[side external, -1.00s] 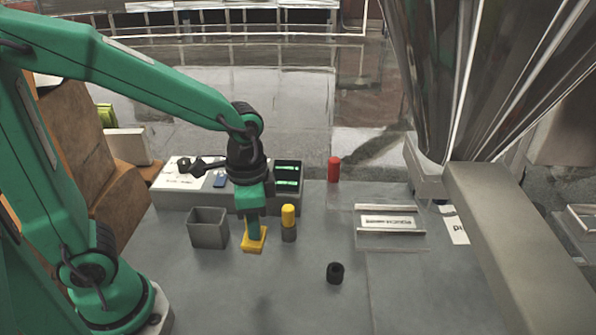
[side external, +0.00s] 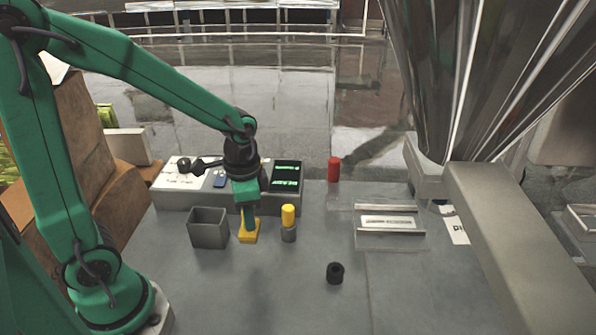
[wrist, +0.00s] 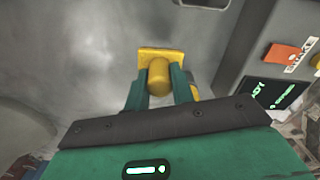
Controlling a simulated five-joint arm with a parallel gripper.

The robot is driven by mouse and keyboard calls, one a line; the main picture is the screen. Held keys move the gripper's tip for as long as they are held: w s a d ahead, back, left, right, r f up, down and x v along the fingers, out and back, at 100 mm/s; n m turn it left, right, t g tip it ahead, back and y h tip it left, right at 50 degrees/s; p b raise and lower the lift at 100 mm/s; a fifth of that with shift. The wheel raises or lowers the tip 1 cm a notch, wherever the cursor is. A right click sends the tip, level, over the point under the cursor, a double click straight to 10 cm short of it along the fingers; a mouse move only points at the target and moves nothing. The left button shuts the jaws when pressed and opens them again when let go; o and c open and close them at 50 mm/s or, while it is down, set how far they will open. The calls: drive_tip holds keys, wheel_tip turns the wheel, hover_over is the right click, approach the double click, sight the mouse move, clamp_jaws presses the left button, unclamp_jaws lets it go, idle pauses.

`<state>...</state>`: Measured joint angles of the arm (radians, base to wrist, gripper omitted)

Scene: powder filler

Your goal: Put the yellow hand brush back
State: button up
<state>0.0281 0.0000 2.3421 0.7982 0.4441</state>
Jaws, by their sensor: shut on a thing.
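The yellow hand brush (side external: 249,237) is under my gripper (side external: 248,222) in the side view, between the grey open box and the yellow-topped cylinder. Its flat yellow base is at or just above the grey table; I cannot tell whether it touches. In the wrist view the brush's round yellow handle (wrist: 159,77) sits between the two green fingers of my gripper (wrist: 160,90), with the flat base beyond it. My gripper is shut on the handle.
A grey open box (side external: 208,229) stands just left of the brush. A yellow-topped cylinder (side external: 288,222) stands close on the right. A control console (side external: 270,198) lies behind. A red cylinder (side external: 333,169) and a black knob-like piece (side external: 335,273) stand farther right. The front table is clear.

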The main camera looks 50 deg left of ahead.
drive_tip(key=w+a+f, duration=0.2)
drive_tip(key=a+f, duration=0.1)
drive_tip(key=a, duration=0.2)
drive_tip(key=shift+f, duration=0.2)
drive_tip(key=shift+w+f, duration=0.1)
drive_tip(key=shift+f, duration=1.9)
drive_tip(key=shift+f, duration=0.15)
drive_tip(key=o, duration=1)
drive_tip(key=shift+r, duration=0.2)
drive_tip(key=shift+r, duration=6)
